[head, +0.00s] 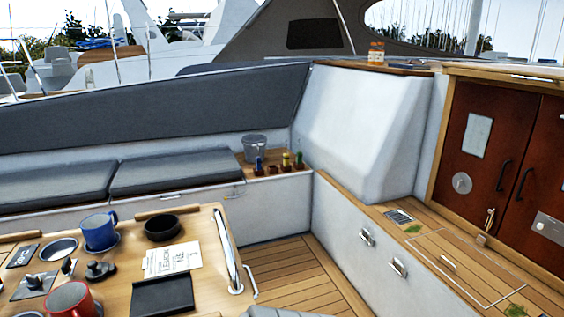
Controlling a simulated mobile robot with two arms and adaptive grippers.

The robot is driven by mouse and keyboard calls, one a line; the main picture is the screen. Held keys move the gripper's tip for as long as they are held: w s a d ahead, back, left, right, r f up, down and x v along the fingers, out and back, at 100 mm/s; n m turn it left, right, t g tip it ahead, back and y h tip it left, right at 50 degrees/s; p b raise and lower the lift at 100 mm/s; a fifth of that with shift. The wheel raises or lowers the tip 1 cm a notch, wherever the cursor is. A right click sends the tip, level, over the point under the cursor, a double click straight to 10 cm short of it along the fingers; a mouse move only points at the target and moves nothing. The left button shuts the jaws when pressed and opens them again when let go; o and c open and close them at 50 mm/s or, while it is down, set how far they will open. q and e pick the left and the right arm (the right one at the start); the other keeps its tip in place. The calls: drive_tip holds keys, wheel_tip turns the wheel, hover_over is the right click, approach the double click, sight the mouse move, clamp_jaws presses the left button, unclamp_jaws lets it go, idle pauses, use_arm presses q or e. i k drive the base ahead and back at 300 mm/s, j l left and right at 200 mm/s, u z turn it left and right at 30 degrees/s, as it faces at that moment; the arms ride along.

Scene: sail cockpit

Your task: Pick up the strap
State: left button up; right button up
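I cannot make out a strap for certain in the head view. A small tan looped thing (489,221) hangs low on the dark red doors at the right; it is too small to tell what it is. Neither of my grippers shows in this view.
A wooden table (215,284) at the lower left carries a blue mug (99,232), a red mug (72,301), a black bowl (162,228), a paper (172,260) and a dark pad (162,295). A grey bucket (255,148) stands on the far ledge. Bare deck floor (290,270) lies right of the table.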

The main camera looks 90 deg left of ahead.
sight(286, 156)
drive_tip(key=u, duration=2.8)
drive_tip(key=z, duration=2.5)
drive_tip(key=k+z, duration=0.1)
drive_tip(key=z, duration=0.3)
drive_tip(key=k+j+z, duration=0.1)
drive_tip(key=z, duration=0.35)
drive_tip(key=k+z, duration=0.15)
drive_tip(key=z, duration=0.25)
drive_tip(key=k+z, duration=0.1)
drive_tip(key=z, duration=0.35)
drive_tip(key=k+l, duration=0.15)
drive_tip(key=u, duration=2.2)
